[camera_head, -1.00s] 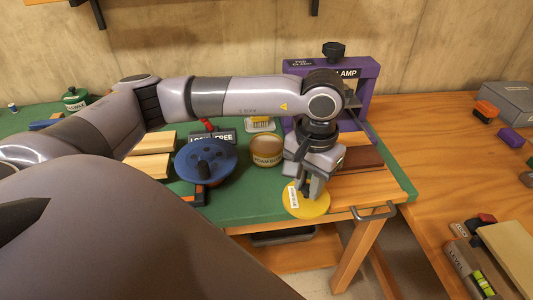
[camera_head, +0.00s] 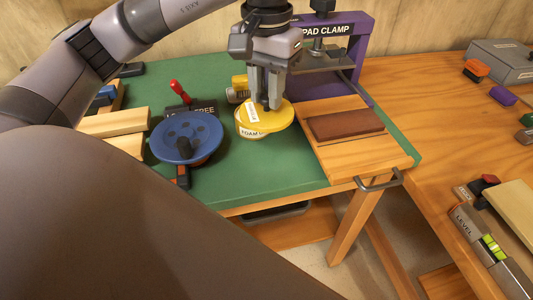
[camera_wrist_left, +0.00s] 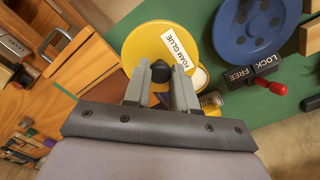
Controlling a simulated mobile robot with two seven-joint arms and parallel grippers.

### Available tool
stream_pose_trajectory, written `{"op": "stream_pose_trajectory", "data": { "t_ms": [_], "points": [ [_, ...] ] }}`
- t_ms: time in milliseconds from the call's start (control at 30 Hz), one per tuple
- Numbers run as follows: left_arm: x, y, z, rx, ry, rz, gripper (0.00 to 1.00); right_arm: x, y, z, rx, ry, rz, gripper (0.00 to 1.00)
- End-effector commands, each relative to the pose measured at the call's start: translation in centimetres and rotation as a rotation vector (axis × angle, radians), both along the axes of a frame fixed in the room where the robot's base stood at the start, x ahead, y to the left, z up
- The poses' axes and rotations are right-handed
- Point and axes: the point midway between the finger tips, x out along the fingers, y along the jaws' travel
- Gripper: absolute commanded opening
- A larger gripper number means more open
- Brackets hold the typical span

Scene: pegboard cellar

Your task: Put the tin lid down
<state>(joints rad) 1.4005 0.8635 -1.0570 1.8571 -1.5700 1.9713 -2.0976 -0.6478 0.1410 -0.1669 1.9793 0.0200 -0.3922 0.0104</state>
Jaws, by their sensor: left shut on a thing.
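The tin lid (camera_head: 282,113) is a yellow disc with a white label and a dark knob; it also shows in the wrist view (camera_wrist_left: 142,42), where the label reads FOAM GLUE. My left gripper (camera_head: 267,103) is above it, fingers down, shut on the knob; the fingers also show in the wrist view (camera_wrist_left: 160,80). The foam glue tin (camera_head: 248,131) stands on the green mat, mostly hidden under the lid. The lid lies over the tin, shifted to the right of it. I cannot tell whether they touch. My right gripper is not in view.
A blue round disc (camera_head: 171,138) with a dark knob lies left of the tin. A red-handled LOCK/FREE lever (camera_head: 179,91) and a small yellow container (camera_head: 240,84) are behind. A wooden board (camera_head: 335,158) with a brown block (camera_head: 345,124) and a purple pad clamp (camera_head: 359,50) are right.

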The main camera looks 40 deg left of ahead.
Motion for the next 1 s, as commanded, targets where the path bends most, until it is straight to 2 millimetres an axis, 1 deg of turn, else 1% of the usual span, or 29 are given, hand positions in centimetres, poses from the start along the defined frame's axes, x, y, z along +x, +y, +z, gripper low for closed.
{"op": "stream_pose_trajectory", "data": {
  "t_ms": [33, 200, 333, 433, 633, 833, 900, 1000],
  "points": [
    [-0.1, 0.1, -1.6, 0.002, 0.005, 0.001, 0.0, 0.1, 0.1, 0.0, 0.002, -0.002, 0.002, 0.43],
    [-0.1, 0.1, -6.0, 0.001, 0.003, 0.0, 0.0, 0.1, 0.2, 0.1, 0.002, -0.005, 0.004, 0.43],
    [-0.1, 0.0, -8.7, 0.0, 0.002, 0.001, 0.0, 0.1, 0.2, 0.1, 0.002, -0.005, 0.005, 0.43],
    [0.0, 0.0, -9.8, -0.001, -0.001, 0.001, 0.0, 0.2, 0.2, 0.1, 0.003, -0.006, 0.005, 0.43],
    [0.0, 0.0, -11.1, 0.0, -0.001, 0.001, 0.0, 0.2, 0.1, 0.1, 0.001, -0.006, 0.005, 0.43],
    [-0.1, 0.0, -14.1, 0.0, 0.002, 0.001, 0.0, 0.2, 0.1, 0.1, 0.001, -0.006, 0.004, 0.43],
    [0.0, 0.0, -14.6, 0.0, -0.002, 0.0, 0.0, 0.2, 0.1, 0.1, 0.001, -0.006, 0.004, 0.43],
    [0.0, 0.0, -14.6, 0.0, -0.004, 0.0, 0.0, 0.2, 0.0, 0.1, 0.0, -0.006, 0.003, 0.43]
  ]
}}
